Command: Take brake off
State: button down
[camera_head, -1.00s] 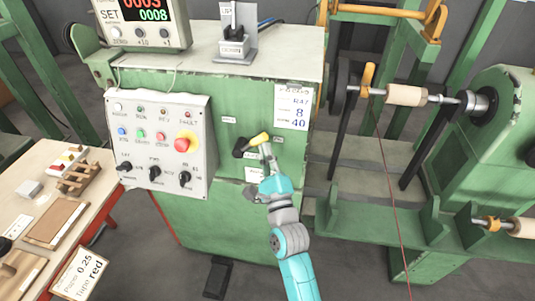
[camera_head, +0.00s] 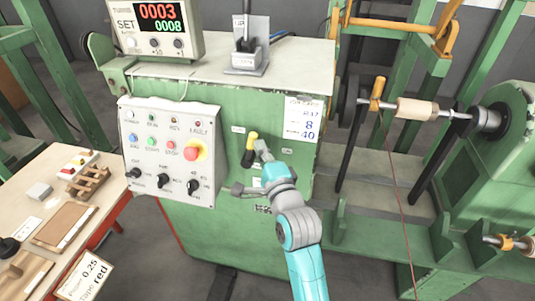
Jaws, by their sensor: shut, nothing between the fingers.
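The brake lever (camera_head: 250,146) is on the green front panel of the machine cabinet, right of the grey control box. It has a yellow grip on a black base and stands nearly upright. A small white label is at its upper left and another at its right. My gripper (camera_head: 261,148) is shut and empty. Its tip is just right of the yellow grip; I cannot tell if they touch.
The grey control box (camera_head: 170,135) has knobs and a red stop button (camera_head: 196,152). A counter (camera_head: 153,28) and an up/down switch (camera_head: 246,58) stand on top. The winding shaft with a wooden spool (camera_head: 416,110) is at right. A worktable (camera_head: 95,160) is at left.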

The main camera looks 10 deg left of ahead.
jog(key=shift+a+r+n, duration=0.35)
jog(key=shift+a+n, duration=0.05)
jog(key=shift+a, duration=0.5)
